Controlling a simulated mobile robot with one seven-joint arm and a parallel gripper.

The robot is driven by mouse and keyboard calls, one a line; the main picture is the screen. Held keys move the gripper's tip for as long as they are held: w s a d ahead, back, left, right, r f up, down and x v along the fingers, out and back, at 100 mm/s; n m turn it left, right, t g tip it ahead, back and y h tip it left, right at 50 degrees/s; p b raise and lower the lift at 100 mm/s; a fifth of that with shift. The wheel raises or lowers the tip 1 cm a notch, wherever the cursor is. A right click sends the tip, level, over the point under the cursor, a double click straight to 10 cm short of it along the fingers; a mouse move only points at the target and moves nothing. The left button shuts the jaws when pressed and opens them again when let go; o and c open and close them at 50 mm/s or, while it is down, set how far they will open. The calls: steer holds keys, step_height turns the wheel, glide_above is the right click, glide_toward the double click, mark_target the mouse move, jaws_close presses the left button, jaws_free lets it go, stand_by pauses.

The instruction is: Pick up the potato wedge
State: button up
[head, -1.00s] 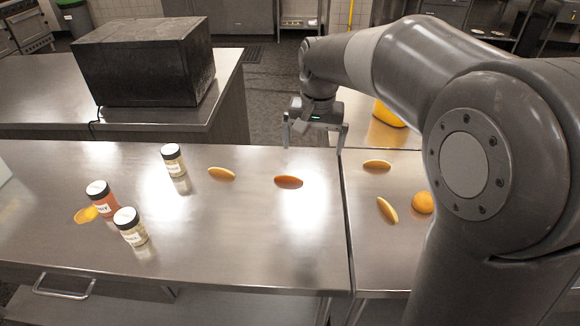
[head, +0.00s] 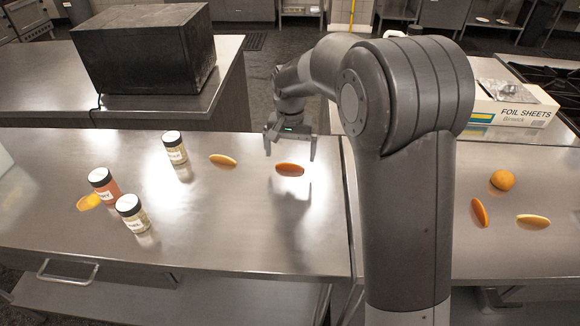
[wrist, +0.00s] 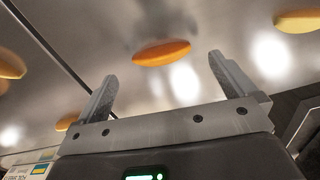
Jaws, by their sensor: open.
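An orange-brown wedge (head: 290,170) lies on the steel counter, just below and in front of my gripper (head: 290,153) in the head view. My gripper is open and empty, fingers pointing down above the counter. In the wrist view the same wedge (wrist: 162,53) lies just past the gap between the open fingertips (wrist: 163,68), apart from them. A paler yellow wedge (head: 222,160) lies to its left in the head view and shows at the upper right of the wrist view (wrist: 298,21). Which one is the potato wedge I cannot tell for certain.
Jars (head: 174,148) stand on the counter's left, by a yellow slice (head: 88,202). Right of my arm lie an orange wedge (head: 480,212), a yellow wedge (head: 533,221) and a round orange item (head: 503,180), with a foil box (head: 510,108) behind. My arm hides the counter between.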

mark_target(290, 165)
step_height(290, 165, down, 4)
steer(key=shift+f, duration=0.15)
steer(key=shift+c, duration=0.3)
steer(key=c, duration=1)
